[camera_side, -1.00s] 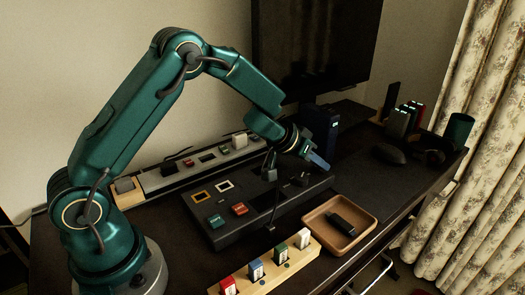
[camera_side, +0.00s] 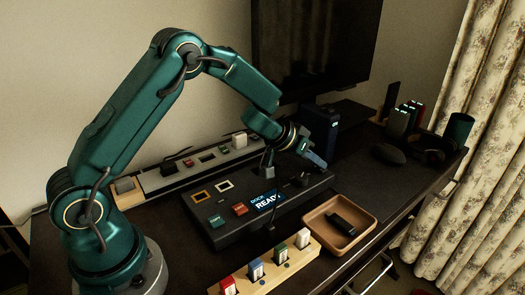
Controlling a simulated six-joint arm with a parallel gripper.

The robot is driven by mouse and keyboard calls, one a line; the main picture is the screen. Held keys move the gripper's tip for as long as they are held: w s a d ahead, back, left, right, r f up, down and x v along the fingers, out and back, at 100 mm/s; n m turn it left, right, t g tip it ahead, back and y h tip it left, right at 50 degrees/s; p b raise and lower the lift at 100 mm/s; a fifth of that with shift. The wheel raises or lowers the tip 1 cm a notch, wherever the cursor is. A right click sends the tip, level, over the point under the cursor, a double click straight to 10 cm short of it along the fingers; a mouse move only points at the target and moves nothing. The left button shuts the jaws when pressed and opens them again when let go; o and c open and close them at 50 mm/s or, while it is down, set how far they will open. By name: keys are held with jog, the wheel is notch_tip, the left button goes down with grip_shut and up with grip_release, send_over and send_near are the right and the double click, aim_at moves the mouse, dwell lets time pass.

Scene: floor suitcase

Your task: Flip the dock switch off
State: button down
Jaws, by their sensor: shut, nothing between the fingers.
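The black dock (camera_side: 203,208) lies in the middle of the desk. Its top has a yellow-framed slot, a white-framed slot, a green button (camera_side: 216,220), a red button (camera_side: 240,209) and a lit blue screen (camera_side: 265,202) with white text that seems to read "DOCK READY". My gripper (camera_side: 267,171) is shut and empty, tips down over the back of the dock. I cannot tell whether it touches the dock. Small dark parts (camera_side: 301,180) stand on the dock to its right. The dock switch itself is not clearly visible.
A grey strip (camera_side: 152,184) with switches and plugs runs behind the dock. In front are a wooden block (camera_side: 267,284) with coloured sticks and a wooden tray (camera_side: 365,229) holding a dark stick. A dark blue box (camera_side: 320,126) and a monitor (camera_side: 315,45) stand behind.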

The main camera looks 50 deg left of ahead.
jog(key=shift+s+a+f, duration=0.3)
jog(key=shift+a+f, duration=0.1)
jog(key=shift+a, duration=0.05)
jog(key=shift+d+r, duration=0.1)
jog(key=shift+r, duration=0.4)
notch_tip(320, 180, up, 4)
jog(key=shift+w+r, duration=0.1)
jog(key=shift+r, duration=0.1)
jog(key=d+v, duration=0.1)
jog(key=v, duration=0.8)
jog(key=shift+r, duration=0.2)
jog(key=shift+a, duration=0.2)
jog(key=shift+a+r, duration=0.1)
jog(key=shift+a, duration=0.3)
